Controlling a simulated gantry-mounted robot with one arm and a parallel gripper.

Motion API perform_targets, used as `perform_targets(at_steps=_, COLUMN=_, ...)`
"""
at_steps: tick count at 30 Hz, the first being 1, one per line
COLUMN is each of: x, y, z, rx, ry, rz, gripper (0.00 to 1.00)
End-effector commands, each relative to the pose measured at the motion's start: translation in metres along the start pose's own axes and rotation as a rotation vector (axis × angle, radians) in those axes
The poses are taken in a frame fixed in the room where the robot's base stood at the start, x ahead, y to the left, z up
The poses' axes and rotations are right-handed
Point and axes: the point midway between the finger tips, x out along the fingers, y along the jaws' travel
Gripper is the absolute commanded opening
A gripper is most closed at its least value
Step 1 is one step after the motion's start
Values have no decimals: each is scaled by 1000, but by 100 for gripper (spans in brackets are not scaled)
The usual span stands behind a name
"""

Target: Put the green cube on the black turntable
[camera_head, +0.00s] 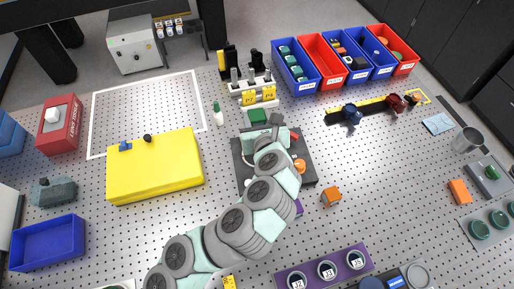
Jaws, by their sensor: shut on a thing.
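The green cube (257,116) is at the end of my gripper (259,126), upper middle of the view. The gripper is shut on it; the fingers are small and partly hidden by my wrist. The cube appears over the far edge of a dark square plate (308,174). My arm covers much of this plate. I cannot make out a separate round black turntable; it may be this plate or be hidden behind my arm.
A yellow block (155,168) is at left. A white rack (250,88) with yellow labels stands behind the cube. Blue and red bins (323,71) line the back.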

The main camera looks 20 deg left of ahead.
Motion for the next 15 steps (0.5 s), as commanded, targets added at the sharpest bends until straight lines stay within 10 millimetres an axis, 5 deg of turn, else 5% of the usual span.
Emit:
perform_targets(at_steps=6, x=24, y=0, z=-63, rx=3, ry=9, rz=2, gripper=0)
perform_targets(at_steps=15, x=43, y=0, z=-105, rx=2, ry=2, rz=1, gripper=0)
